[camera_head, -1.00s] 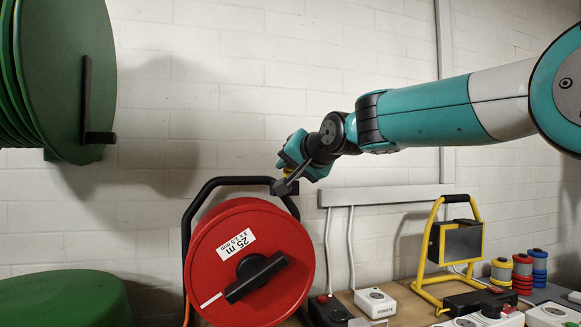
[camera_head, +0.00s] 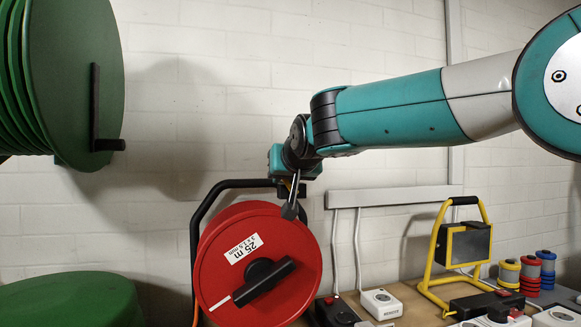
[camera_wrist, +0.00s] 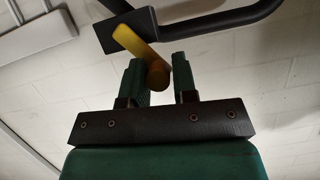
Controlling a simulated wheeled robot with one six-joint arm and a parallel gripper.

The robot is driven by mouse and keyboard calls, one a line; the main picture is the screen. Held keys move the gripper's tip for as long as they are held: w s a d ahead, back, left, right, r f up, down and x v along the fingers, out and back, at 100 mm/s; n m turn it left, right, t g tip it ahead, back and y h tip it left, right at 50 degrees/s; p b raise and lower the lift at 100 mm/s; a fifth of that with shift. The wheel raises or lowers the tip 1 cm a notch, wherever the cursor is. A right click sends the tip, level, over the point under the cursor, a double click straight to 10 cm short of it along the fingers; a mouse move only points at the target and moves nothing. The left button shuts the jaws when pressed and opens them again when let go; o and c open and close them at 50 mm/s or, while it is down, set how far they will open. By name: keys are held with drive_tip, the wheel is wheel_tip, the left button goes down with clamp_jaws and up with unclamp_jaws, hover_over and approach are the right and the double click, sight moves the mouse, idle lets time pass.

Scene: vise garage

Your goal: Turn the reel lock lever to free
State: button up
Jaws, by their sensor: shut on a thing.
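The reel lock lever is a yellow handle (camera_wrist: 133,45) on a black plate (camera_wrist: 125,31) at the reel's black tube frame (camera_wrist: 205,24). In the wrist view its rounded end lies between the two green fingers of my gripper (camera_wrist: 158,62), which is shut on it. In the head view my gripper is at the top of the frame, above the red cable reel (camera_head: 225,262); my wrist hides most of the lever there.
A large green reel (camera_head: 75,80) hangs at upper left, with a green rounded thing (camera_head: 70,300) below it. Socket boxes (camera_head: 381,304), a yellow-framed work lamp (camera_head: 462,243) and small spools (camera_head: 528,272) stand on the bench to the right. The white wall is close behind.

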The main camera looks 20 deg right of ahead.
drive_tip(key=shift+a+f+n+h+p, duration=0.45)
drive_tip(key=shift+f+n+h+p, duration=0.35)
drive_tip(key=shift+n, duration=0.4)
drive_tip(key=shift+a+f+n+h+p, duration=0.45)
drive_tip(key=shift+f+n+h, duration=0.15)
drive_tip(key=shift+n+h, duration=0.5)
drive_tip(key=shift+d, duration=0.1)
drive_tip(key=o, duration=0.8)
drive_tip(key=shift+w+d, duration=0.1)
drive_tip(key=shift+w, duration=0.05)
drive_tip(key=shift+o, duration=0.2)
drive_tip(key=b+v, duration=0.1)
drive_tip(key=v, duration=1.6)
drive_tip(key=shift+s, duration=0.35)
drive_tip(key=shift+f, duration=0.1)
